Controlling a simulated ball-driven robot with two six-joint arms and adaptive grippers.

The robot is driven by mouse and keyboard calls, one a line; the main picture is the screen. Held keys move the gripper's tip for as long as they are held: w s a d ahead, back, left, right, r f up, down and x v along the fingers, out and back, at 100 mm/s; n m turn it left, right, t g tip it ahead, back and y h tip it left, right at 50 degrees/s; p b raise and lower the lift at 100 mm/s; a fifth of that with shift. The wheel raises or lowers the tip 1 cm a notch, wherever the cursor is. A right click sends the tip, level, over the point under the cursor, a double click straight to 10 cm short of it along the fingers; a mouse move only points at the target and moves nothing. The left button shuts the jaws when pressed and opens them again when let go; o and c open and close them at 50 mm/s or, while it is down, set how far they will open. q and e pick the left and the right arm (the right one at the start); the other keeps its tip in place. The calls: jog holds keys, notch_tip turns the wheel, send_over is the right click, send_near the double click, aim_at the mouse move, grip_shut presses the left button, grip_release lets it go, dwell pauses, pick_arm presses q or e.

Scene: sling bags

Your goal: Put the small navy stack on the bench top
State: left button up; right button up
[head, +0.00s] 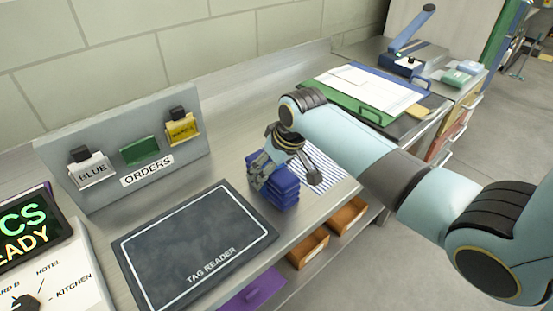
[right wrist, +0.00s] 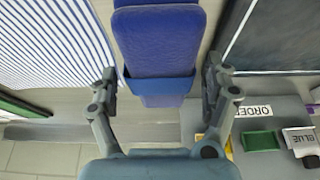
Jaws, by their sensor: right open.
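The small navy stack (head: 285,192) of folded pieces stands on the metal bench top, between the tag reader and a blue-and-white striped cloth. In the right wrist view, the stack (right wrist: 158,40) has a lighter blue band across it. My right gripper (head: 268,172) is open over the stack. Its fingers in the right wrist view (right wrist: 158,82) are on either side of the stack, with a visible gap on each side. Whether the stack's base overlaps the cloth is partly hidden by my gripper. My left gripper is not in view.
The dark tag reader (head: 195,248) lies left of the stack. The striped cloth (head: 328,178) lies to the right. Orange bins (head: 310,247) sit below the front edge. A green tray (head: 372,113) is farther right.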

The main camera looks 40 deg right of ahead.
jog(key=v, duration=1.1)
jog(key=shift+s+r, duration=0.2)
jog(key=shift+r, duration=0.15)
jog(key=s+a+h, duration=0.1)
jog(key=s+a, duration=0.1)
jog(key=s, duration=0.9)
jog(key=s+a, duration=0.2)
jog(key=s, duration=0.9)
notch_tip(320, 180, down, 36)
jog(key=s+d+g+b, duration=0.1)
jog(key=d+g+b, duration=0.15)
jog(key=b, duration=0.85)
jog(key=s+f+b, duration=0.5)
jog(key=s+f, duration=0.4)
jog(key=f, duration=0.4)
jog(key=s+d+f+g+b, duration=0.1)
jog(key=s+f+b, duration=0.3)
jog(key=s+f, duration=0.6)
notch_tip(320, 180, down, 3)
jog(key=shift+d+f+b, duration=0.15)
jog(key=shift+b, duration=0.2)
